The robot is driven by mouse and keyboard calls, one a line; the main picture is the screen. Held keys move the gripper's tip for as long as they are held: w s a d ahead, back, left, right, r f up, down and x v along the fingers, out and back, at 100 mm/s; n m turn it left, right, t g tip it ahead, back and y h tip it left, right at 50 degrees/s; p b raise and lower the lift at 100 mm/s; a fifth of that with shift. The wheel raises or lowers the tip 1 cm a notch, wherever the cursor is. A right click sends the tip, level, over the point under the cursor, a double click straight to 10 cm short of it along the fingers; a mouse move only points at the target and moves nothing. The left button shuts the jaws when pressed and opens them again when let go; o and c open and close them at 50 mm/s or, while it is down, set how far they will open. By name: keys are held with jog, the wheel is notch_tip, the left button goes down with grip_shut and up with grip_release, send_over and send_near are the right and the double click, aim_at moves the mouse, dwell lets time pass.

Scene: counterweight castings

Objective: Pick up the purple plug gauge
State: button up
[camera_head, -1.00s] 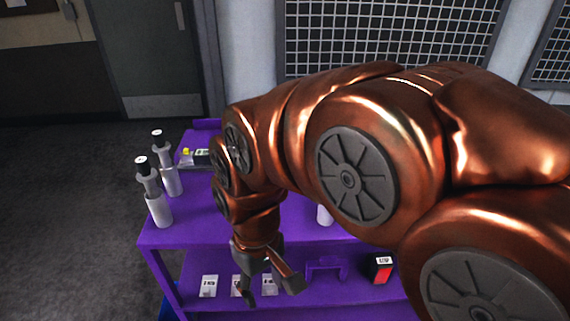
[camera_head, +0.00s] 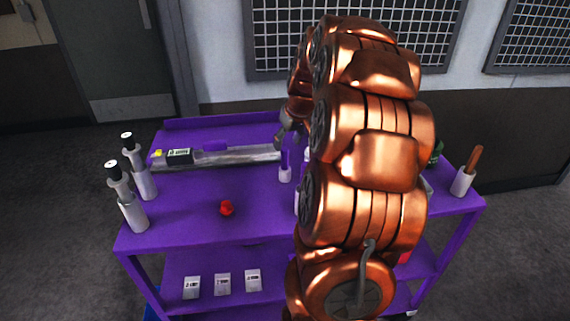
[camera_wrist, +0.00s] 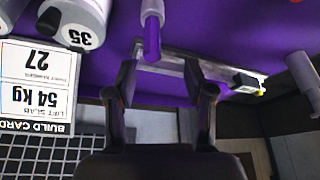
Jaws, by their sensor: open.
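My gripper (camera_head: 288,128) is above the cart top by the gauge, partly hidden by my arm in the head view. In the wrist view my gripper (camera_wrist: 165,58) is open, with nothing held. How far the tips are from the gauge is hard to tell.
A long metal gauge (camera_head: 220,158) lies behind. A red knob (camera_head: 227,208) sits on bare cart top (camera_head: 190,225). Two tall white-and-grey cylinders (camera_head: 133,212) stand left, a wooden-handled piece (camera_head: 463,183) right. A casting marked 35 (camera_wrist: 78,22) is near my gripper.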

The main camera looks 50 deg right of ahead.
aim_at(286, 149)
jog(key=shift+d+f, duration=0.2)
jog(key=shift+d, duration=0.15)
jog(key=shift+w+d+p+x, duration=0.15)
jog(key=shift+p+x, duration=0.7)
jog(key=shift+x, duration=1)
jog(key=shift+w+d+p+x, duration=0.15)
jog(key=shift+p+x, duration=0.7)
jog(key=shift+x, duration=1.05)
jog(key=shift+s+r, duration=0.1)
jog(key=shift+r, duration=0.1)
grip_shut()
